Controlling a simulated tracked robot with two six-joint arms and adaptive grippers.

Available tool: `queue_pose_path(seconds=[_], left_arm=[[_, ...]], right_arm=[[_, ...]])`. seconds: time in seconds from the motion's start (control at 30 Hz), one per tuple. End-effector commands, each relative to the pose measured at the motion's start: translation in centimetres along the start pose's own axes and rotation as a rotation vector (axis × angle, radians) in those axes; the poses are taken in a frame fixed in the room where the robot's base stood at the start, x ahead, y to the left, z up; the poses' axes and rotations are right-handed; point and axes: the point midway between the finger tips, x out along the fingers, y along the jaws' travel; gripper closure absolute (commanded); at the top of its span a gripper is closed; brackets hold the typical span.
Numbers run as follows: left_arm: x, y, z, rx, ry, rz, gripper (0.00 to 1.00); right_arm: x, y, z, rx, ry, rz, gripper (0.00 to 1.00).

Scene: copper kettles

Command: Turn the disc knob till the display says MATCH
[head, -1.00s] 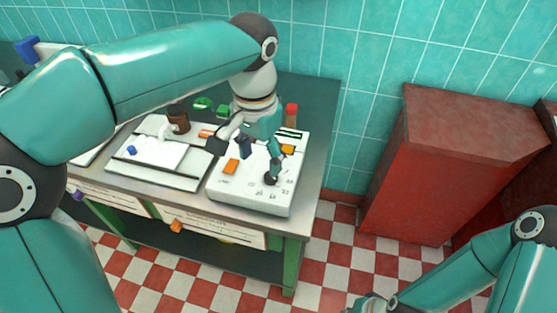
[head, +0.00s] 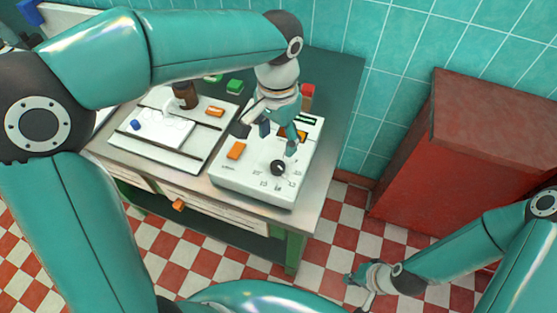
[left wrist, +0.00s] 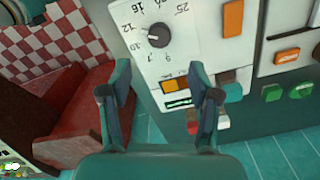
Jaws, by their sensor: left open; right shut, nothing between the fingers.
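The disc knob (head: 278,167) is a round black dial on the white instrument box (head: 240,181), with printed numbers around it. It also shows clear of the fingers in the left wrist view (left wrist: 158,36). My left gripper (head: 278,140) is open and empty, above the box and just behind the knob, not touching it. In the left wrist view, its two fingers (left wrist: 160,85) stand wide apart beyond the knob. A dark strip with a green line (left wrist: 178,102) looks like the display; its text cannot be read. My right gripper (head: 365,284) is shut and empty, low over the floor.
An orange block (head: 236,150) sits on the box. Red (head: 307,95) and green (head: 235,87) pieces stand behind. A red cabinet (head: 480,150) stands at right, with checkered floor between.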

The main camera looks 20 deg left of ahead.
Motion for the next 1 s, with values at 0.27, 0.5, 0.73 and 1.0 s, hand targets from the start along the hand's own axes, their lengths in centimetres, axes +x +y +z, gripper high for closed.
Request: queue_pose_path(seconds=[0.27, 0.5, 0.73, 1.0], left_arm=[[5.9, 0.1, 0.1, 0.001, -0.005, 0.001, 0.38], [8.8, 0.1, 0.0, 0.002, -0.002, 0.001, 0.38], [9.5, 0.1, -0.1, 0.002, 0.001, 0.001, 0.38], [9.5, 0.1, -0.1, 0.003, 0.001, 0.001, 0.56]], right_arm=[[-0.2, -0.1, 0.0, 0.0, 0.0, 0.0, 1.0], [-0.3, -0.1, 0.0, 0.0, 0.0, 0.0, 1.0], [-0.3, -0.1, 0.0, 0.0, 0.0, 0.0, 1.0], [-0.3, -0.1, 0.0, 0.0, 0.0, 0.0, 1.0]])
